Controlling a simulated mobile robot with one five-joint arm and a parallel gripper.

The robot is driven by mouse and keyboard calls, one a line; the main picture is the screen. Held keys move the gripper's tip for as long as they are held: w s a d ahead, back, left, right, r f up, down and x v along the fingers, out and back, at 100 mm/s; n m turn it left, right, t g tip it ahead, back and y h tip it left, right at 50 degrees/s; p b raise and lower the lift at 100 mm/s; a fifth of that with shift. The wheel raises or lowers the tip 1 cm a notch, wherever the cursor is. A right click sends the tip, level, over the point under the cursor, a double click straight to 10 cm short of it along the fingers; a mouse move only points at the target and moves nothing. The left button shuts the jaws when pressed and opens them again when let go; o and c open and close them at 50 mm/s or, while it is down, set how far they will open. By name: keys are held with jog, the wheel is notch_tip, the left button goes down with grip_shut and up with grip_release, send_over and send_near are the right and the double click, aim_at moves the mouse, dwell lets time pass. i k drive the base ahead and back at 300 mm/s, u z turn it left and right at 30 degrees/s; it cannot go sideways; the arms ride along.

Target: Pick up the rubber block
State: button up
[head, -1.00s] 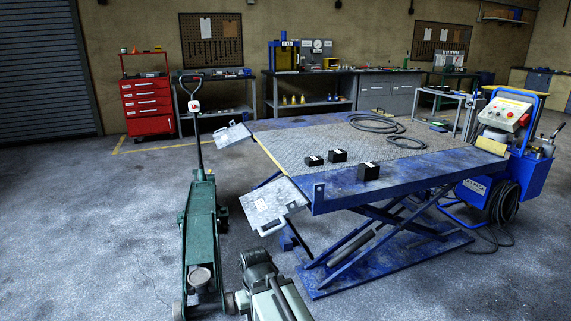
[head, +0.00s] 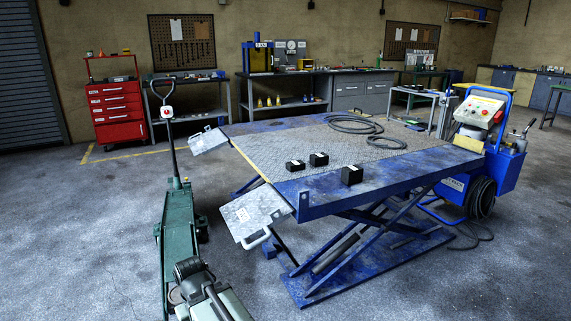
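Three small black blocks with pale labels lie on the blue lift table (head: 400,160), near its front edge. One block (head: 295,165) is at the left, one (head: 319,159) is a little behind it, and a larger-looking one (head: 352,175) is at the right, close to the edge. I cannot tell which of them is the rubber block. Nothing touches them. A grey-green part of my arm shows at the bottom left, well short of the table. The fingertips of my gripper do not show.
A green trolley jack (head: 178,225) with an upright handle stands left of the table. A tilted ramp flap (head: 252,212) sticks out from the table's near left corner. A hose (head: 355,124) lies on the tabletop. A blue control cart (head: 485,150) stands at the right.

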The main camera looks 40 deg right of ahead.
aim_at(294, 166)
jog(key=i, duration=1.3)
jog(key=u, duration=3.15)
jog(key=k, duration=1.85)
jog(key=z, duration=1.9)
jog(key=i, duration=0.5)
jog(key=u, duration=0.05)
